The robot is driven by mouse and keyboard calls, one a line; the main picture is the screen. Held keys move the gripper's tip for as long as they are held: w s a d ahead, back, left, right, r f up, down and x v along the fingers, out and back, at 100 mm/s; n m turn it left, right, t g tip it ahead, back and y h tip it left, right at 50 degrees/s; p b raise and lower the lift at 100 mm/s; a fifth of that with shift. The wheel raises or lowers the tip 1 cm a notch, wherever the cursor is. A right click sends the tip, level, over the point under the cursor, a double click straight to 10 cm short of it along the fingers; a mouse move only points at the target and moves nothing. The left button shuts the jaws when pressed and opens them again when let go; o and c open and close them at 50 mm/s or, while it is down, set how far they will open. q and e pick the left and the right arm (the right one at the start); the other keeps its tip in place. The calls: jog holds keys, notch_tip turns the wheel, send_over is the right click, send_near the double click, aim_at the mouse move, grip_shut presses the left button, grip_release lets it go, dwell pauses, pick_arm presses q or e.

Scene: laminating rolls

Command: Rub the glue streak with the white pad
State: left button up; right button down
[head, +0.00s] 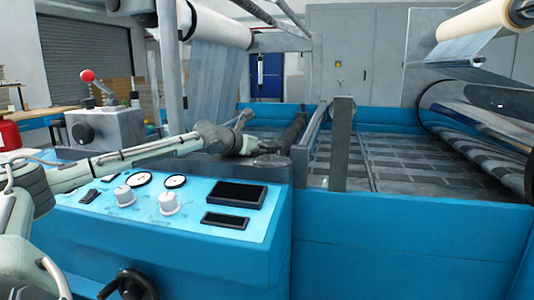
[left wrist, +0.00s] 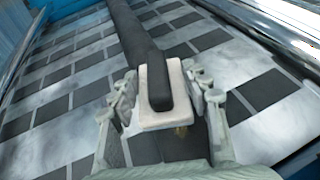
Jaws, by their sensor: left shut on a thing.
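The white pad (left wrist: 158,121) with its dark grip (left wrist: 159,86) sits between the fingers of my left gripper (left wrist: 160,84), which is shut on it. The pad is over the sheet with dark and pale rectangles (left wrist: 75,85); I cannot tell whether it touches. My right gripper is not in view.
A long dark roller (left wrist: 130,30) lies ahead of the pad. The blue console (head: 165,205) with knobs and dials lies below my left arm. A grey post (head: 341,140) and rail stand right of my arm. The machine bed (head: 420,165) spreads beyond.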

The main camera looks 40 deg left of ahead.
pick_arm(q)
jog(key=shift+w+a+r, duration=0.1)
jog(key=shift+w+r, duration=0.05)
jog(key=shift+w, duration=0.05)
jog(key=shift+w+a+r, duration=0.1)
jog(key=shift+w+a, duration=0.15)
jog(key=shift+w, duration=0.25)
jog(key=shift+w+a, duration=0.2)
jog(key=shift+w, duration=0.25)
jog(key=shift+w+a, duration=0.35)
jog(key=shift+w, duration=0.3)
jog(key=shift+w+a, duration=0.3)
jog(key=shift+w, duration=0.3)
jog(key=shift+r, duration=2.95)
jog(key=shift+r, duration=0.1)
notch_tip(320, 180, up, 3)
jog(key=shift+f, duration=0.1)
